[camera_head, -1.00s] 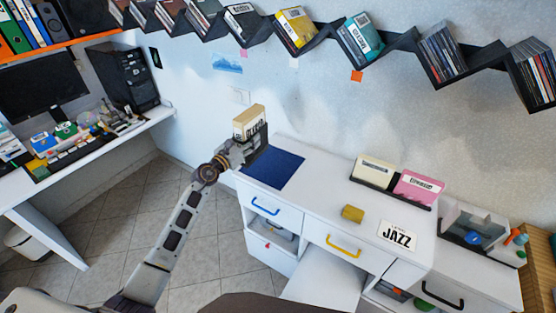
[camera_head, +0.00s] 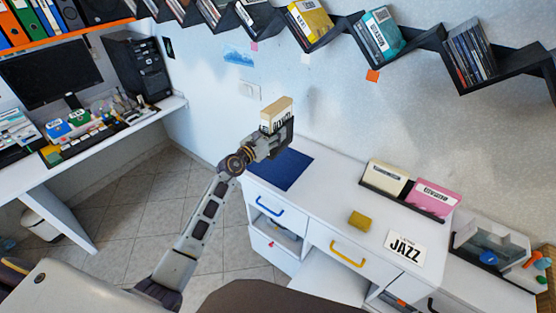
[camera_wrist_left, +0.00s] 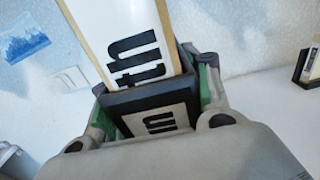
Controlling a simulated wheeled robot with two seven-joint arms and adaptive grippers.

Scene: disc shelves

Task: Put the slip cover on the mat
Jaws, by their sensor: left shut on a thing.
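In the left wrist view the slip cover (camera_wrist_left: 130,45) rises tilted from between the fingers (camera_wrist_left: 155,105). A black piece with a white label sits against it between the fingers; I cannot tell whether it is part of the cover. The dark blue mat (camera_head: 282,170) lies bare on the left end of the white cabinet top. The gripper is above the mat's back edge, apparently clear of it. My right gripper is not in view.
A black holder with a cream case (camera_head: 385,178) and a pink case (camera_head: 435,198) stands at the cabinet's back. A yellow block (camera_head: 359,220) and a JAZZ card (camera_head: 405,247) lie in front. The zigzag wall shelf (camera_head: 425,45) hangs above. A desk (camera_head: 60,165) stands at left.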

